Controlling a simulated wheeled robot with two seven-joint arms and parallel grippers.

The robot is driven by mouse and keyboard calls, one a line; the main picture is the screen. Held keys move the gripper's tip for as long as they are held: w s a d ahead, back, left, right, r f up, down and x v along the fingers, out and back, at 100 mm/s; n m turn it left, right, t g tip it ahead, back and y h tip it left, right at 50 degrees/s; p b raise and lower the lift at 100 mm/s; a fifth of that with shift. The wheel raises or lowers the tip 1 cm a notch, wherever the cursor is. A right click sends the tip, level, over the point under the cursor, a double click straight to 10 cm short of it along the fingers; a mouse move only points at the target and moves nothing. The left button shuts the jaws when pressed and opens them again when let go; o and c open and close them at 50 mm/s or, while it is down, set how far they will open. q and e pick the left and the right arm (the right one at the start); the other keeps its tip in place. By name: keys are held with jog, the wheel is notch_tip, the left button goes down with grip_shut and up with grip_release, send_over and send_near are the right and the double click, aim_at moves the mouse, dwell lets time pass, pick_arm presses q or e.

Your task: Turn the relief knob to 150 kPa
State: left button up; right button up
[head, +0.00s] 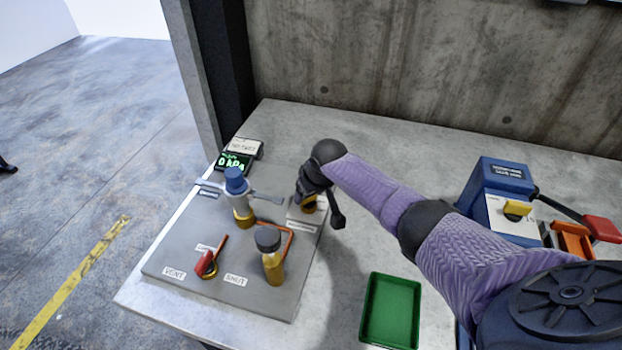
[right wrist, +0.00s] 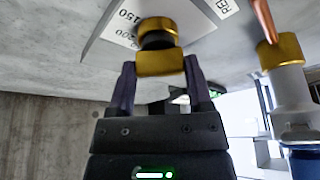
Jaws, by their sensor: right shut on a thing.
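The relief knob (head: 309,206) is a brass and black fitting at the right rear corner of the grey valve panel (head: 215,285). In the head view it is mostly hidden by my right gripper (head: 312,199). In the right wrist view the knob (right wrist: 160,62) sits between my right gripper's (right wrist: 160,75) two fingers, which are shut on its brass part. A white scale plate (right wrist: 128,28) behind it shows 150 and 200. I cannot tell which mark the knob points at. The display (head: 233,162) appears to read 0 kPa. My left gripper is not in view.
A blue-capped valve (head: 237,190), a brass cylinder with a dark cap (head: 272,258) and a red lever (head: 207,263) stand on the panel. A green tray (head: 391,310) lies right of it. A blue box (head: 495,185) with a red-handled lever (head: 600,229) is at far right.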

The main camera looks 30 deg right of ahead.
jog(key=m+h+p, duration=0.1)
jog(key=m+p, duration=0.1)
jog(key=shift+a+r+m, duration=0.1)
jog(key=shift+r+m, duration=0.05)
jog(key=shift+m, duration=0.25)
jog(key=shift+m+h+p, duration=0.3)
jog(key=shift+m+h, duration=0.1)
jog(key=shift+m, duration=0.5)
jog(key=m+g+h, duration=0.1)
jog(key=m, duration=0.2)
jog(key=shift+w+m+h, duration=0.1)
jog(key=shift+m+h, duration=0.2)
jog(key=shift+m, duration=0.7)
jog(key=o, duration=1.1)
jog(key=shift+o, duration=0.9)
jog(key=shift+g, duration=0.3)
